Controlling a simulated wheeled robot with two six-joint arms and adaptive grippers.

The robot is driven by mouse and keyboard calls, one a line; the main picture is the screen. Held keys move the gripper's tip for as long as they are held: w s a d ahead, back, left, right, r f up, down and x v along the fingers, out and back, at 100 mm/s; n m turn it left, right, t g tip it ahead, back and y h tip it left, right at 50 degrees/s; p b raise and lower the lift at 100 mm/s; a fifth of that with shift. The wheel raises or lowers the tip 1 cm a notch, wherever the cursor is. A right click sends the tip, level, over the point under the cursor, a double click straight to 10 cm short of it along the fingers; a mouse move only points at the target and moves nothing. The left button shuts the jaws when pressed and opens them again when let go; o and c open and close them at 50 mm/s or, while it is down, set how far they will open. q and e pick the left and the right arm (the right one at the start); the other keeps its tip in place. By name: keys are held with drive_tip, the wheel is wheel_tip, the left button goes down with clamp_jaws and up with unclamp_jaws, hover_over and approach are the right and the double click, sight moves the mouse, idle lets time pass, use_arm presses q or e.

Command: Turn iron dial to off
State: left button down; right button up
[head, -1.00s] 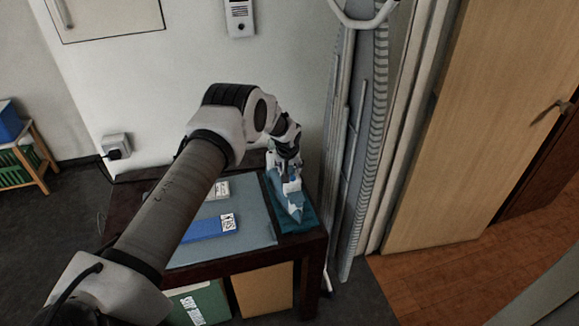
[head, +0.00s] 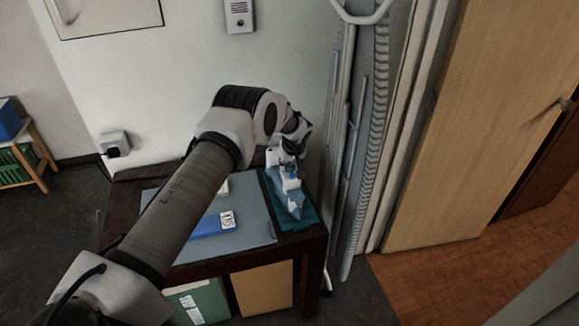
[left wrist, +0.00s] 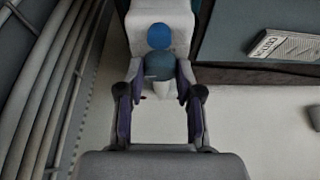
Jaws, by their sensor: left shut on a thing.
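The iron (head: 288,190), white and blue, rests on a teal pad (head: 310,216) at the right end of the dark table. My left gripper (head: 288,160) is at the upper part of the iron and partly hides it. In the left wrist view the white body of the iron (left wrist: 161,12) extends from the top. A round blue part (left wrist: 160,36) and a teal rounded dial-like part (left wrist: 158,65) show there. My left fingers (left wrist: 160,80) close on the teal part from both sides. Any dial marking is too small to read. My right gripper is out of view.
A grey mat (head: 262,228) with a blue box (head: 213,225) lies left of the iron. A folded ironing board (head: 358,150) stands close on the right. The wall is behind the table. A small labelled box (left wrist: 290,44) shows in the left wrist view.

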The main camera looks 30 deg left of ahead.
use_arm(q)
drive_tip(key=n+g+b, duration=0.1)
drive_tip(key=n+b, duration=0.1)
drive_tip(key=b, duration=0.1)
drive_tip(key=n+g+b, duration=0.1)
drive_tip(key=n+b, duration=0.2)
drive_tip(key=b, duration=0.1)
drive_tip(key=n+y+b, duration=0.1)
drive_tip(key=n+b, duration=0.2)
drive_tip(key=shift+w+d+f+g, duration=0.1)
drive_tip(key=shift+w+f+g, duration=0.15)
drive_tip(key=shift+f+g, duration=0.15)
drive_tip(key=shift+r+n+g+b, duration=0.2)
drive_tip(key=shift+n+g+b, duration=0.2)
drive_tip(key=shift+n+b, duration=0.55)
drive_tip(key=shift+r+b, duration=0.15)
drive_tip(key=shift+b, duration=0.35)
drive_tip(key=shift+n, duration=0.25)
drive_tip(key=c, duration=0.7)
unclamp_jaws()
drive_tip(key=shift+c, duration=0.2)
